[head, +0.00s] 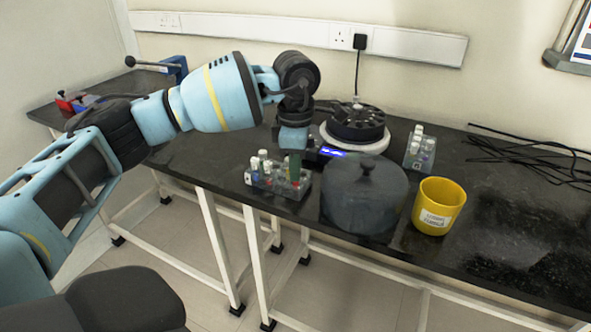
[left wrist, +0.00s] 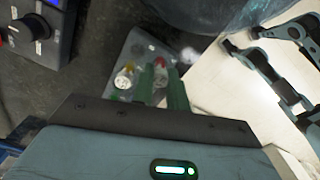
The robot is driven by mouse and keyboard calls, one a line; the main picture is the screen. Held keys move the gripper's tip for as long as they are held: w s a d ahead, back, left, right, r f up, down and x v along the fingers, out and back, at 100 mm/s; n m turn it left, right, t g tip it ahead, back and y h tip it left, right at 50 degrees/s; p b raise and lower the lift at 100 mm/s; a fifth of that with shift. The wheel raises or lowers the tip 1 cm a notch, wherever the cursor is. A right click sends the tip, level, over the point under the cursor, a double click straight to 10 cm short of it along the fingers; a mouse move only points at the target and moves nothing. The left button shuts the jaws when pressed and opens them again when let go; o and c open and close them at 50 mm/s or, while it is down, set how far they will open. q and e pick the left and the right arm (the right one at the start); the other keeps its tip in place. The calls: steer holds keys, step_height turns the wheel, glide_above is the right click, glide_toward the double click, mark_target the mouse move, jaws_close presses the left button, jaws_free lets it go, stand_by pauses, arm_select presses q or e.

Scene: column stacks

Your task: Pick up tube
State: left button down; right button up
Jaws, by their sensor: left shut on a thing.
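My left gripper (head: 295,165) points down over the near clear tube rack (head: 275,189) at the table's front edge. In the left wrist view its green fingers (left wrist: 162,88) are shut on a red-capped tube (left wrist: 160,66), which stands between them at the rack. Whether the tube is still in its slot cannot be told. Other tubes with white and coloured caps stand in the same rack, left of the gripper in the head view. My right gripper is not in view.
A dark lidded pot (head: 365,200) stands right of the rack, with a yellow cup (head: 439,205) beyond it. A centrifuge-like device (head: 354,130) is behind. A second tube rack (head: 420,160) stands farther right. Black cables (head: 520,150) lie on the table's right side.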

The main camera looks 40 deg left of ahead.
arm_select(q)
step_height(320, 180, up, 3)
steer(key=shift+f, duration=0.2)
steer(key=s+d, duration=0.3)
steer(key=s, duration=0.4)
steer(key=s+d+r, duration=0.1)
steer(key=s+d, duration=0.3)
steer(key=s, duration=0.3)
steer(key=shift+d+r, duration=0.15)
steer(key=shift+d, duration=0.15)
